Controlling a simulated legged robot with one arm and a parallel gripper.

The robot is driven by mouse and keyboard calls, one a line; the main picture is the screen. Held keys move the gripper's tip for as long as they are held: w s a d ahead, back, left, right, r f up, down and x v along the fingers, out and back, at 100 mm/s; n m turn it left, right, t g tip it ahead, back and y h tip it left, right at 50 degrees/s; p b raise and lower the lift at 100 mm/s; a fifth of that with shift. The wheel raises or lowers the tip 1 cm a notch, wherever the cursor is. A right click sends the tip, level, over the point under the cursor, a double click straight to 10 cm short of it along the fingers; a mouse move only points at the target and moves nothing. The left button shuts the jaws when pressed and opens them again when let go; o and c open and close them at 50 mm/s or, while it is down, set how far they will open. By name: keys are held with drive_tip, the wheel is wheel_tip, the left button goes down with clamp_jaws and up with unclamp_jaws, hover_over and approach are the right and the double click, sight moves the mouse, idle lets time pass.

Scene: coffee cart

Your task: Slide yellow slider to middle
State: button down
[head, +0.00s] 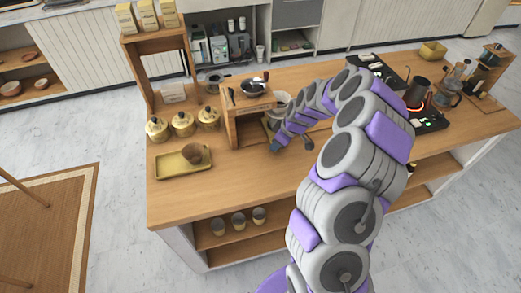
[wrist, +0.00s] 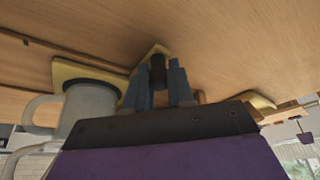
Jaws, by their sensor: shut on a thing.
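In the wrist view, a yellow slider piece (wrist: 153,50) with a dark knob lies against a wooden surface. The two blue-grey fingers of my gripper (wrist: 158,85) are on either side of the dark knob and shut on it. The fingers hide part of the slider. In the head view, my gripper (head: 275,146) is low at the front of the small wooden stand (head: 230,125), right of its opening. The slider cannot be made out there.
In the wrist view, a pale mug (wrist: 88,105) is close on the left, near another yellow piece (wrist: 62,73) with a dark disc. A third yellow piece (wrist: 258,100) is at right. Jars (head: 182,124) and a yellow tray (head: 172,166) stand left on the counter (head: 240,185).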

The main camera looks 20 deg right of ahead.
drive_tip(key=d+b, duration=0.2)
drive_tip(key=d, duration=0.6)
drive_tip(key=shift+d, duration=0.15)
drive_tip(key=c, duration=1)
unclamp_jaws()
drive_tip(key=p+v, duration=0.2)
drive_tip(key=v, duration=1.5)
drive_tip(key=shift+d+r+p, duration=0.1)
drive_tip(key=shift+d+p, duration=0.05)
drive_tip(key=shift+p, duration=0.2)
